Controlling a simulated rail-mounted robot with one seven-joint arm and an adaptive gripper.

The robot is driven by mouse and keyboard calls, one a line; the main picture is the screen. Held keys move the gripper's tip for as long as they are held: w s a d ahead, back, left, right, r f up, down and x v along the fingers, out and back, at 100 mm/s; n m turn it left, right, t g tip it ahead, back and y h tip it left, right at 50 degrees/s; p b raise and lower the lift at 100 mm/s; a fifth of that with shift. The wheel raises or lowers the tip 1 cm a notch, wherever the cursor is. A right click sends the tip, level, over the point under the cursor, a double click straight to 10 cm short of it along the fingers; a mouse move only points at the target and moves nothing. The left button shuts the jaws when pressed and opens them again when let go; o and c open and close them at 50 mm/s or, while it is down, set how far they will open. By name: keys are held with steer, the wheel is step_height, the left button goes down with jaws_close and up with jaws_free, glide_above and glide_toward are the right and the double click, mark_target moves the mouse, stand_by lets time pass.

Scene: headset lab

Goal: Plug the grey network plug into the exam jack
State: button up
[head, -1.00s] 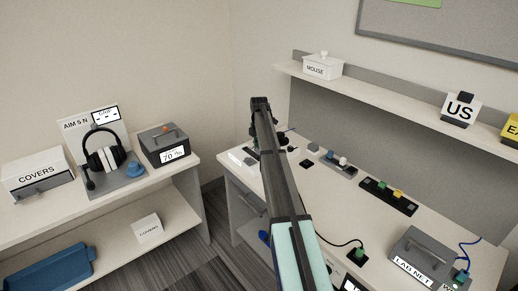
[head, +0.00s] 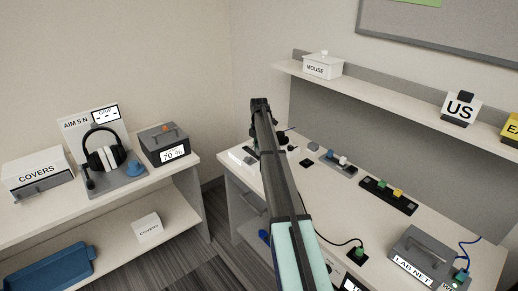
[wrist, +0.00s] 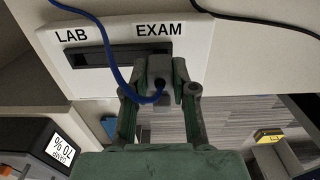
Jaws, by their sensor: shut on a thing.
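In the wrist view, my gripper (wrist: 163,68) is shut on the grey network plug (wrist: 158,70), one finger on each side. A blue cable (wrist: 108,50) runs down from the top left and curls into the plug's back. The plug is at a white panel (wrist: 203,48) marked LAB and EXAM, with a long dark slot (wrist: 95,57) below the labels. The plug is under the EXAM label and covers the slot's right end. The exam jack is hidden; I cannot tell whether the plug is inside it. In the head view, my arm mostly hides gripper and plug.
A black cable (wrist: 260,20) crosses the wrist view's top right. In the head view, a LAB NET box (head: 424,252) and a black switch strip (head: 388,196) stand on the right bench. A headset (head: 103,158) and a dark 70 % box (head: 164,146) stand on the left table.

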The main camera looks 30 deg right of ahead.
steer(key=shift+f, duration=0.6)
steer(key=o, duration=0.9)
steer(key=shift+o, duration=0.2)
step_height(320, 180, up, 12)
